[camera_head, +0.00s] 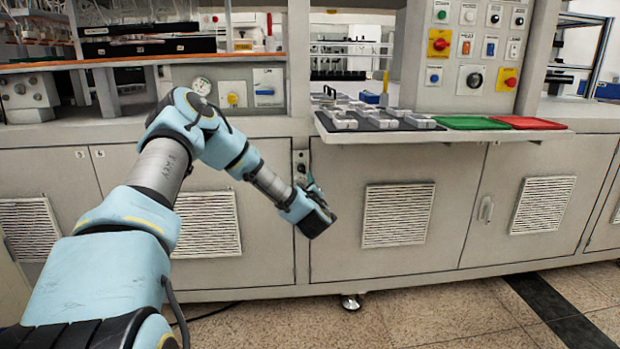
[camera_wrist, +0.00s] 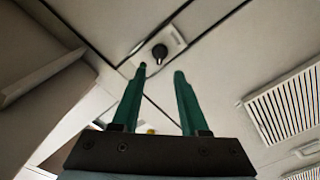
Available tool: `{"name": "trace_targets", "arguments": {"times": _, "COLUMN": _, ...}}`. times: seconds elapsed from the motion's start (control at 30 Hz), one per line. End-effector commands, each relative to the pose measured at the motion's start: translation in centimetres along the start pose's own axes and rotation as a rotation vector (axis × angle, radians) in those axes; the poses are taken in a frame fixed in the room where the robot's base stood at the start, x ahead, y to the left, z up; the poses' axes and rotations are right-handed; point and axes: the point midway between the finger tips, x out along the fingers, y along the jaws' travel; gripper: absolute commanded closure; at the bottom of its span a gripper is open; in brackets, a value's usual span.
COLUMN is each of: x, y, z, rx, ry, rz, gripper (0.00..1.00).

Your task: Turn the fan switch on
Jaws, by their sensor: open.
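A small light plate (camera_head: 300,158) with a dark knob is set on the narrow upright strip between two cabinet doors, below the counter. In the wrist view the dark knob (camera_wrist: 159,52) sticks out from its plate (camera_wrist: 172,42). No label on it can be read, so I cannot tell for certain that it is the fan switch. My gripper (camera_wrist: 160,70) is open, with two green fingers and nothing between them. The knob appears just beyond the fingertips, between their lines. In the head view my gripper (camera_head: 311,185) is just below and right of the plate, partly hidden by my wrist.
A shelf (camera_head: 450,137) with metal parts and green and red mats juts out above right of my gripper. An upper panel (camera_head: 470,50) carries several buttons and knobs. Vented cabinet doors (camera_head: 398,214) stand on both sides. The floor in front is clear.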

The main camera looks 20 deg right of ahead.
Motion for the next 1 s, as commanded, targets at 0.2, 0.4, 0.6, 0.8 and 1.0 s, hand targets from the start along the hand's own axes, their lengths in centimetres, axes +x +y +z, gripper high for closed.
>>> {"name": "trace_targets", "arguments": {"times": 0.2, "x": 4.0, "y": 0.0, "z": -0.1, "rx": 0.0, "ry": 0.002, "rz": 0.0, "gripper": 0.56}}
{"name": "trace_targets", "arguments": {"times": 0.4, "x": 7.4, "y": 0.0, "z": -0.1, "rx": 0.001, "ry": 0.0, "rz": 0.0, "gripper": 0.56}}
{"name": "trace_targets", "arguments": {"times": 0.6, "x": 9.3, "y": 0.1, "z": 0.0, "rx": 0.003, "ry": -0.002, "rz": 0.001, "gripper": 0.56}}
{"name": "trace_targets", "arguments": {"times": 0.8, "x": 9.7, "y": 0.1, "z": 0.0, "rx": 0.003, "ry": -0.004, "rz": 0.002, "gripper": 0.56}}
{"name": "trace_targets", "arguments": {"times": 1.0, "x": 9.7, "y": 0.1, "z": 0.0, "rx": 0.003, "ry": -0.004, "rz": 0.002, "gripper": 0.61}}
